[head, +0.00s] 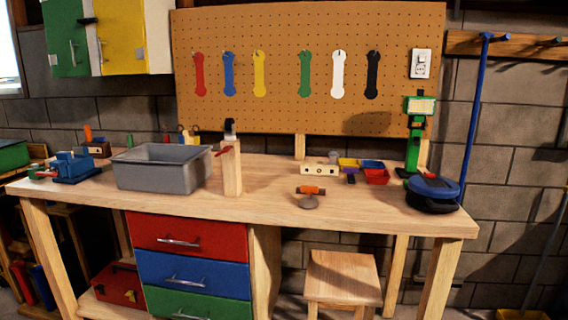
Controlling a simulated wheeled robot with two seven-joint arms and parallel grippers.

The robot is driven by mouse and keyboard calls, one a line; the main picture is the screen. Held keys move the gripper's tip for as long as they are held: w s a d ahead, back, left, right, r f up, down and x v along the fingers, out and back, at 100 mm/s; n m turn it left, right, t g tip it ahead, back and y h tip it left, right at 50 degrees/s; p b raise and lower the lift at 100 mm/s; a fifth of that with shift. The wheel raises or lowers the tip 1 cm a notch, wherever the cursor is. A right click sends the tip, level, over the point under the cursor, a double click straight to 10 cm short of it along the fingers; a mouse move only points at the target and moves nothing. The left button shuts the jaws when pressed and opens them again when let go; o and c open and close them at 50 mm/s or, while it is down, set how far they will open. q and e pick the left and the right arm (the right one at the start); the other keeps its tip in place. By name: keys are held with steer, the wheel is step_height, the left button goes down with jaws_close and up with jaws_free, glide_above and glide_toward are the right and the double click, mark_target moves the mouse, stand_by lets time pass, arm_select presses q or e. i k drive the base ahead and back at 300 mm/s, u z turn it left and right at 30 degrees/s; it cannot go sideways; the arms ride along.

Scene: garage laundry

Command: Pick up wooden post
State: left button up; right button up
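A pale wooden post (232,170) stands upright on the workbench (270,200), just right of the grey bin. A small black, grey and red item (230,131) is at its top; I cannot tell exactly what it is. Neither of my grippers shows in the head view.
A grey bin (160,175) stands left of the post, and a blue vise (75,167) is farther left. An orange-handled tool (311,190), small coloured bins (376,176) and a blue-lidded black pan (433,193) lie to the right. The bench front around the post is clear.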

mark_target(231, 160)
steer(key=z, duration=0.35)
steer(key=i, duration=0.95)
steer(key=u, duration=0.05)
